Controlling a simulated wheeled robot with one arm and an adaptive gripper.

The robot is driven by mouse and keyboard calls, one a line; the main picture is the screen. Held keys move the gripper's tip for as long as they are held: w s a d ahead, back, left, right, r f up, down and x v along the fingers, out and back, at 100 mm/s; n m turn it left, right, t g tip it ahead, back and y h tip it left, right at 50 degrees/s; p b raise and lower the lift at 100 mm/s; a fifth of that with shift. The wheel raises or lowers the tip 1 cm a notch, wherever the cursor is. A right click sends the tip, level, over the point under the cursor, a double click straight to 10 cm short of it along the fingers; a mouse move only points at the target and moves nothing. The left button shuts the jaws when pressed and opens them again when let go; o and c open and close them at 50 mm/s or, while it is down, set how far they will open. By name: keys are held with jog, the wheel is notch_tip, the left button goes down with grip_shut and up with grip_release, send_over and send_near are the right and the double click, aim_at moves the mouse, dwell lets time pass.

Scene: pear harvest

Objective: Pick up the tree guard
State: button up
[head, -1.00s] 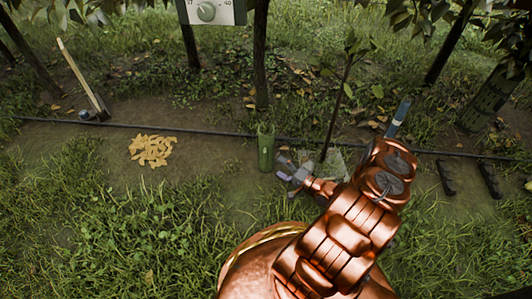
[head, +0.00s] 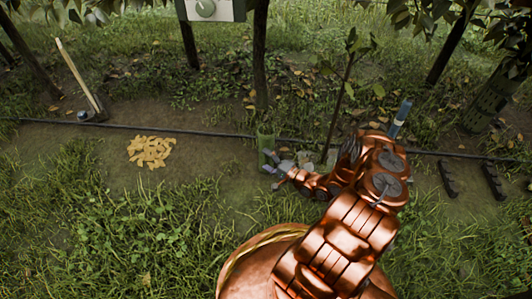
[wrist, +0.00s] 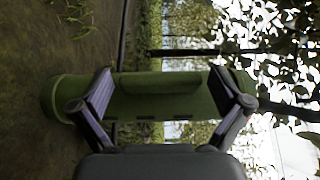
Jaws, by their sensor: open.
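The tree guard is a green tube (head: 265,143) standing upright on the soil in the head view, left of the thin sapling. My gripper (head: 269,161) is at its near side, covering its lower part. In the wrist view the picture is turned sideways, with ground at the left. There the green tube (wrist: 160,98) runs across behind my open gripper (wrist: 163,88). One finger is toward the tube's base and the other toward its top. I cannot tell whether either finger touches it.
A dark hose (head: 200,132) crosses the ground behind. Yellow-brown chips (head: 151,151) lie left, and a long-handled tool (head: 82,82) stands farther back. Dark brackets (head: 448,179) lie at the right. Tree trunks (head: 260,60) and a white dial box (head: 208,9) are behind.

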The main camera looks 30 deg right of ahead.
jog(key=c, duration=1.1)
jog(key=shift+o, duration=0.2)
